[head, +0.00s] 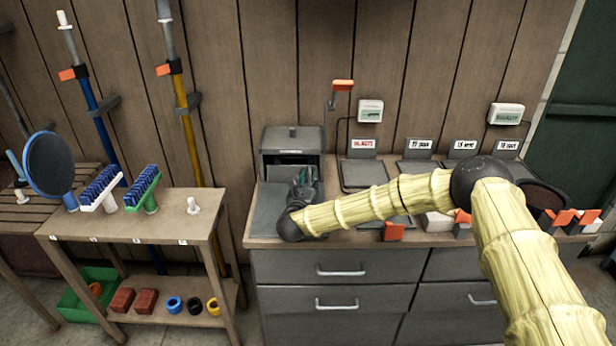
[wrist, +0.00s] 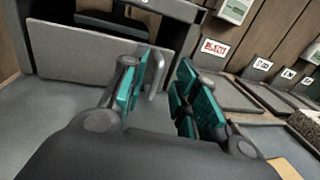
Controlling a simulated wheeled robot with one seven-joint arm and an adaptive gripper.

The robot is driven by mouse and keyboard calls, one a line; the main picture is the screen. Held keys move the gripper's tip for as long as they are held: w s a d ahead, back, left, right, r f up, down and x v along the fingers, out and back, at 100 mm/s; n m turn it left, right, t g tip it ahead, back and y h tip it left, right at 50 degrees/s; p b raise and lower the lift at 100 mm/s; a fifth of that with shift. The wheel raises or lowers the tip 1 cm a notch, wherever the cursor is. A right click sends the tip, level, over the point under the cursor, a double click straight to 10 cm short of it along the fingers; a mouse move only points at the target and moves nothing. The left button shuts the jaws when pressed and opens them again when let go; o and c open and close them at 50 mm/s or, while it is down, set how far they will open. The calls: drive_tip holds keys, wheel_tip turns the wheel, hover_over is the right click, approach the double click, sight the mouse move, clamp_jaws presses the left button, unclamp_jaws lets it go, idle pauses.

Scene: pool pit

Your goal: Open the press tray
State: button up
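The press is a dark grey box (head: 292,137) at the back left of the counter, against the wood wall. In the wrist view, a light grey front panel (wrist: 85,50), which looks like the tray front, crosses its opening. A grey upright handle (wrist: 157,72) sticks out near the panel's right end. My gripper (wrist: 160,90) is open, its teal-padded fingers apart and pointing at the panel. The handle appears between the fingers, closer to the left one; I cannot tell whether they touch. In the head view my gripper (head: 306,182) is in front of the press and partly hides the tray.
Labelled grey plates (head: 362,174) lie right of the press, with a red-lettered sign (head: 363,146) behind the nearest. A lever with an orange grip (head: 343,86) rises beside the press. Drawers (head: 335,269) are below. A wooden side table (head: 165,222) with brushes stands left, past a gap.

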drive_tip(key=shift+w+d, duration=0.15)
drive_tip(key=shift+w, duration=0.8)
clamp_jaws()
